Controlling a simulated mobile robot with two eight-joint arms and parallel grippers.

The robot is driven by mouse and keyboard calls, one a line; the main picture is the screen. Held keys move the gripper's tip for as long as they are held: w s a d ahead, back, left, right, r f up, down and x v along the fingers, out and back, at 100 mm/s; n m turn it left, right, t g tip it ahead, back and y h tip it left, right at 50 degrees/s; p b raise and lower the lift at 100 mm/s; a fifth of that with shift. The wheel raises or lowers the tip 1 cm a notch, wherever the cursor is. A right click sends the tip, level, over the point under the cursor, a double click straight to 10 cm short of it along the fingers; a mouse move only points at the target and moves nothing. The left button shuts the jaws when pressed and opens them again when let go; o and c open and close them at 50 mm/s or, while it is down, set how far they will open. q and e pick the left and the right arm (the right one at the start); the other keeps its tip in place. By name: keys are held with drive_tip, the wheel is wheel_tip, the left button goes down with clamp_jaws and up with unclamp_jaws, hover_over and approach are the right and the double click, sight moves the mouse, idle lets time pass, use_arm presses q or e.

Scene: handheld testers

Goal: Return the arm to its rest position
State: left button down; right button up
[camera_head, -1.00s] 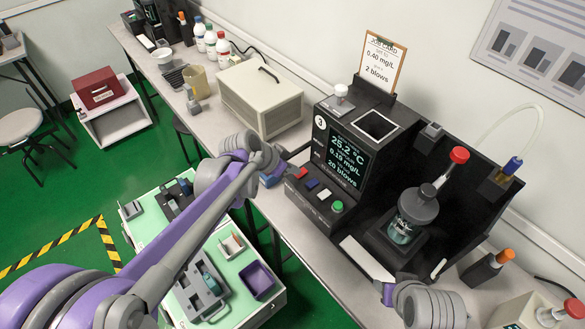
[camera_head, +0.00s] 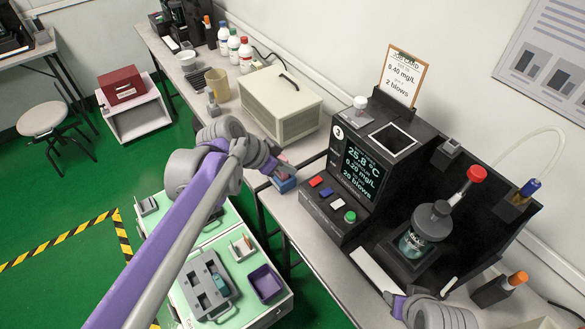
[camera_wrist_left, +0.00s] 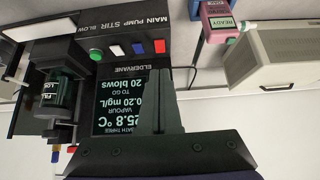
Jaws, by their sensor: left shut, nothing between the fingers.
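My left arm reaches in from the lower left of the head view. Its gripper (camera_head: 276,160) is beside the black tester station (camera_head: 350,185), left of its screen, with the fingertips hard to make out. In the left wrist view the grey fingers (camera_wrist_left: 156,88) are shut and empty, pointing across the upside-down screen (camera_wrist_left: 110,108). The screen reads 25.8 °C, 0.20 mg/L and 20 blows. A small pink and blue tester (camera_head: 284,180) stands near the gripper; its READY display (camera_wrist_left: 220,22) shows in the wrist view. Part of my right arm shows at bottom right; its gripper does not.
A capped glass jar (camera_head: 415,240) stands in the station. A beige box (camera_head: 280,105) is behind the left gripper on the bench. A green-topped cart (camera_head: 245,295) with a purple tray (camera_head: 265,282) stands below. Open green floor (camera_head: 60,220) lies left.

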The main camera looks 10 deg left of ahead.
idle(0.4)
use_arm(q)
drive_tip(key=s+a+f+n+y+p, duration=0.2)
drive_tip(key=s+n, duration=0.2)
drive_tip(key=s, duration=0.6)
drive_tip(key=s+a+f+n+y+p, duration=0.2)
drive_tip(key=s+a+n+y, duration=0.1)
drive_tip(key=s, duration=0.7)
drive_tip(key=shift+s+a+f+n+p, duration=0.25)
drive_tip(key=shift+f+n+p, duration=0.15)
drive_tip(key=shift+n, duration=0.3)
